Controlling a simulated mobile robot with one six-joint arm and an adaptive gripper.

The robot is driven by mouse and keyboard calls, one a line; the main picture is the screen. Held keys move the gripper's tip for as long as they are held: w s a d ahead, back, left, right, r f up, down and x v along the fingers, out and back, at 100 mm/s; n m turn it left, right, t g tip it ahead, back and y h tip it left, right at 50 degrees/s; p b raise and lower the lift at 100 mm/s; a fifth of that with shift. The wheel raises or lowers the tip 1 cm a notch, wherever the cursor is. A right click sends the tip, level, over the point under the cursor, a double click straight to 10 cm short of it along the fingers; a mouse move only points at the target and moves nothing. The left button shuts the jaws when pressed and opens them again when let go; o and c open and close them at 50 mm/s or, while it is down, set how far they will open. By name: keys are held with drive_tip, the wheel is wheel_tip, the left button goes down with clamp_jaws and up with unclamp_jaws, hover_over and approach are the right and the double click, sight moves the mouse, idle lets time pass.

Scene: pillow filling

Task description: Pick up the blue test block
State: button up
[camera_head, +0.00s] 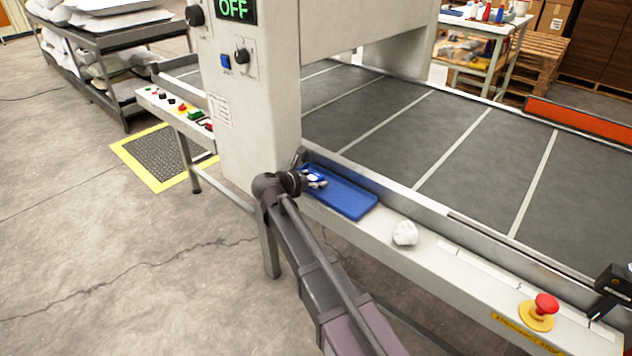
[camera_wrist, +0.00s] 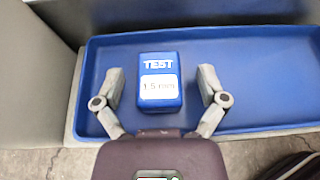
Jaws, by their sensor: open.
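The blue test block (camera_wrist: 160,80) lies in the blue tray (camera_wrist: 260,85), towards its left end in the wrist view. It is marked "TEST" and has a white label reading "1.5 mm". My gripper (camera_wrist: 162,88) is open, with one finger on each side of the block and a gap at both sides. In the head view, the tray (camera_head: 345,197) sits on the machine's front ledge. My gripper (camera_head: 312,181) is over the tray's left end there, and my arm hides most of the block.
A white crumpled ball (camera_head: 405,233) lies on the ledge right of the tray. A red emergency button (camera_head: 546,304) stands further right. The machine's pale column (camera_head: 245,100) rises close to the tray's left end. A dark conveyor belt (camera_head: 400,130) lies behind the ledge.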

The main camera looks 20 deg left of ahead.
sight(314, 176)
drive_tip(key=c, duration=1.2)
drive_tip(key=shift+r, duration=0.2)
drive_tip(key=shift+c, duration=0.2)
wheel_tip(314, 176, up, 3)
drive_tip(key=p, duration=0.3)
drive_tip(key=s+d+p, duration=0.1)
drive_tip(key=s+d, duration=0.1)
drive_tip(key=s, duration=0.5)
drive_tip(key=s+d+r+p, duration=0.1)
drive_tip(key=s+d, duration=0.1)
drive_tip(key=s, duration=0.6)
drive_tip(key=shift+s+r, duration=0.3)
